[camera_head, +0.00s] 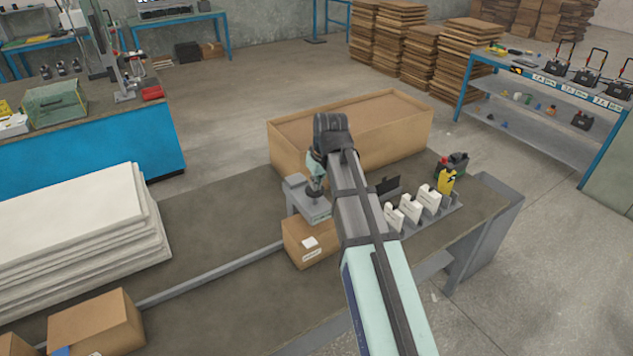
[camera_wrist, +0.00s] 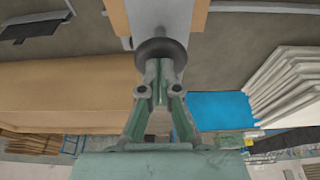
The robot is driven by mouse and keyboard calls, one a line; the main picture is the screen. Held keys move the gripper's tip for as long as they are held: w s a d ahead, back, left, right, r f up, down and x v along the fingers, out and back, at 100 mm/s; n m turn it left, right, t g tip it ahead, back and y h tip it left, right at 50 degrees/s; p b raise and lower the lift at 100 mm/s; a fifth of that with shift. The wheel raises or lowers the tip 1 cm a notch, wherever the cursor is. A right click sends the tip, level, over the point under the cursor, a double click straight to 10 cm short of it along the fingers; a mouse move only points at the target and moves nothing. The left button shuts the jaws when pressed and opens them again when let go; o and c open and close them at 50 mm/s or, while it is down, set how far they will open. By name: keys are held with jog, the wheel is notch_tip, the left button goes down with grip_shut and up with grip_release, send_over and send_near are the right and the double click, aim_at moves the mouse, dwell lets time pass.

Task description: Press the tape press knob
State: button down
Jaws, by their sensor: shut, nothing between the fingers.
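The tape press (camera_head: 308,204) is a grey unit standing over a cardboard box (camera_head: 308,243) on the bench. In the wrist view its pale grey top (camera_wrist: 162,16) is at the upper middle. The press knob (camera_wrist: 162,49) is a dark round disc there, right at my fingertips. My gripper (camera_wrist: 166,68) is shut and empty, with its fingertips overlapping the near edge of the knob. In the head view my gripper (camera_head: 316,178) points down over the press, partly hidden by my wrist. I cannot tell whether the fingertips touch the knob.
White sheets (camera_head: 75,220) are stacked at left, with another small box (camera_head: 96,322) in front.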

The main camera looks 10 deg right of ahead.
aim_at(317, 192)
notch_tip(317, 192, down, 4)
jog(key=shift+r+b, duration=0.2)
jog(key=shift+b, duration=0.45)
jog(key=shift+s, duration=0.1)
jog(key=shift+r, duration=0.1)
notch_tip(317, 192, up, 5)
jog(key=p, duration=0.4)
jog(key=shift+r, duration=0.1)
jog(key=shift+s+r+b, duration=0.1)
jog(key=shift+r+b, duration=0.05)
jog(key=shift+b, duration=0.7)
jog(key=b+v, duration=0.2)
jog(key=v, duration=0.6)
jog(key=shift+r, duration=0.3)
jog(key=shift+d, duration=0.1)
